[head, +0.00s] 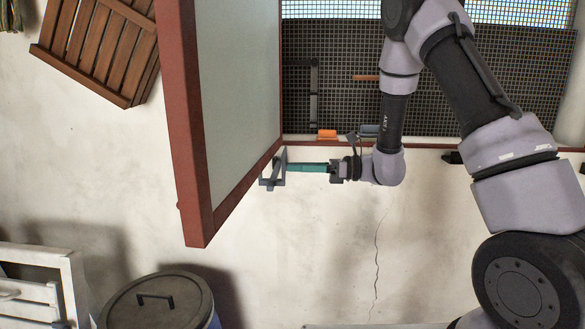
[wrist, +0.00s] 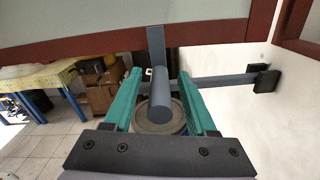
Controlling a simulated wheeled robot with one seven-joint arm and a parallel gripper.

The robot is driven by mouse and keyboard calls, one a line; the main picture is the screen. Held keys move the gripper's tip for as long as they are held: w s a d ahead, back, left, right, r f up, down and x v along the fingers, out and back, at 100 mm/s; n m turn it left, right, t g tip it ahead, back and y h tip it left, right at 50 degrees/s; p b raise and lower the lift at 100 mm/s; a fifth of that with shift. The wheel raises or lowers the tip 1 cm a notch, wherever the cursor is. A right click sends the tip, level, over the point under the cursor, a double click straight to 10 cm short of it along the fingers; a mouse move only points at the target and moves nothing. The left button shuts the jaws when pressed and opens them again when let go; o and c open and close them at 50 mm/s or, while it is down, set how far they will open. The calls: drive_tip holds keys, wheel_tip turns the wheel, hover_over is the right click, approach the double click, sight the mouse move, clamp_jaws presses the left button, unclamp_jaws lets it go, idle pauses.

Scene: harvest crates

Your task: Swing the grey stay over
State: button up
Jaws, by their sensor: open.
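The grey stay (head: 273,170) is at the lower corner of the swung-out panel in the head view. In the wrist view, its round grey handle (wrist: 160,98) points toward my camera. One grey bar rises from it across the red-brown frame; another (wrist: 222,80) runs right to a black bracket (wrist: 265,78) on the white wall. My gripper (head: 292,167) is open, its teal fingers reaching left to the stay. In the wrist view, the fingers (wrist: 158,76) stand either side of the handle, with gaps seeming to show. The fingers' far ends are small in the head view.
The red-framed panel (head: 187,150) stands out from the wall just left of my gripper. A mesh-backed opening (head: 345,100) lies behind, with an orange block (head: 327,134) on its sill. A lidded bin (head: 157,305) and a wooden crate (head: 105,45) are left. Wall below is clear.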

drive_tip(key=shift+a, duration=0.9)
clamp_jaws()
idle(0.9)
